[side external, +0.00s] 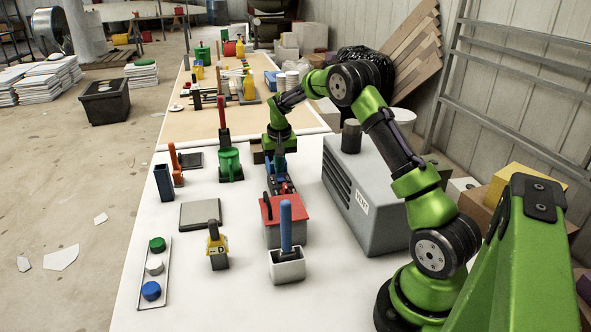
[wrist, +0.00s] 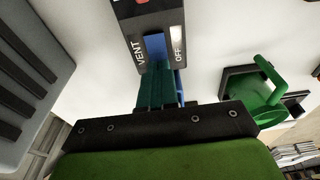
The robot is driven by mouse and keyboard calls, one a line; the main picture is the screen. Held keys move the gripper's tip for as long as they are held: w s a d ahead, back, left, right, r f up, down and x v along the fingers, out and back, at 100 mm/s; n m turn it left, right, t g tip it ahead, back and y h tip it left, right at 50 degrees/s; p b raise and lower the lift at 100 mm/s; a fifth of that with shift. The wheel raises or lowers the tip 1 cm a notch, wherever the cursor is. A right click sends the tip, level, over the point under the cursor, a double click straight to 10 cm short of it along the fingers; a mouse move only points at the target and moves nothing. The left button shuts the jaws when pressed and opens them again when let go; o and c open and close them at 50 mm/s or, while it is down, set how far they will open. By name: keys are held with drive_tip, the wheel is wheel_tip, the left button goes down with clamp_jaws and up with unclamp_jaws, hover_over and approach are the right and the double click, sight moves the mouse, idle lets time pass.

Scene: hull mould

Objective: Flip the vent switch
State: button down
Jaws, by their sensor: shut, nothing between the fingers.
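The vent switch (wrist: 177,20) is a dark panel lettered VENT and OFF at the top of the wrist view, with a blue rocker (wrist: 155,45) and a pale patch beside OFF. A bit of red shows at its top edge. In the side view it is small and dark, partly hidden behind a red-topped box. My gripper (wrist: 160,88) is shut and empty, its fingers at the near end of the blue rocker. I cannot tell whether they touch it. In the side view my gripper (side external: 280,162) points down over the switch.
A big grey slotted unit (side external: 365,200) stands close on the right. The red-topped box (side external: 284,207) and a white box (side external: 287,268) with a blue handle stand in front. White table lies bare between them.

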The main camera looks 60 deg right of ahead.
sight(281, 180)
drive_tip(key=shift+f, duration=0.5)
drive_tip(key=shift+r, duration=3.5)
drive_tip(key=shift+s+a+f, duration=0.65)
drive_tip(key=shift+s, duration=0.1)
drive_tip(key=s+a+r+n+t+y, duration=0.1)
drive_tip(key=s+a+r, duration=0.3)
drive_tip(key=s+a, duration=0.4)
drive_tip(key=s+a+r+n+t+y, duration=0.1)
drive_tip(key=s+a+r+n+t, duration=0.1)
drive_tip(key=s+a+r, duration=0.3)
drive_tip(key=s+a+r+n+t+y, duration=0.1)
drive_tip(key=s+a+r, duration=0.4)
drive_tip(key=s+a, duration=0.5)
drive_tip(key=a+n+t, duration=0.1)
drive_tip(key=a+t, duration=0.1)
drive_tip(key=a, duration=0.2)
drive_tip(key=shift+s+a+r, duration=0.15)
drive_tip(key=shift+s, duration=0.25)
